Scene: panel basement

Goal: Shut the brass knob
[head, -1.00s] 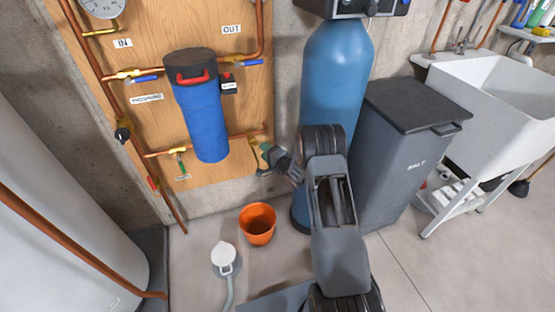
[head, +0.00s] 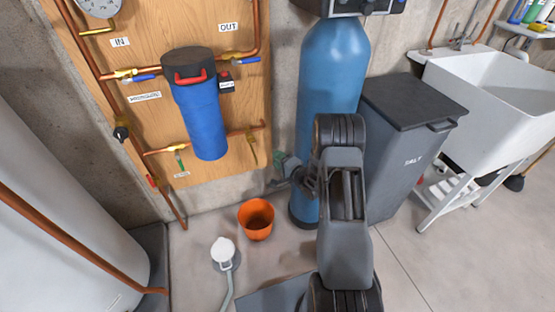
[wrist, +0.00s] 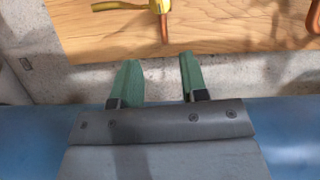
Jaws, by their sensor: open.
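What looks like the brass knob (head: 252,153) is a small brass valve piece with a handle, low at the right of the wooden panel in the head view. In the wrist view the brass valve (wrist: 158,6) shows at the top edge, cut off, with a yellow handle out to the left and a short copper stub below. My gripper (head: 279,170) is right of and below the valve in the head view, apart from it. In the wrist view my gripper (wrist: 157,65) has its green fingers spread, with nothing between them.
A blue filter housing (head: 205,125) hangs on the panel left of the valve. A blue tank (head: 333,75) and a grey salt bin (head: 400,150) stand to the right, close to my arm. An orange bucket (head: 247,230) sits on the floor below.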

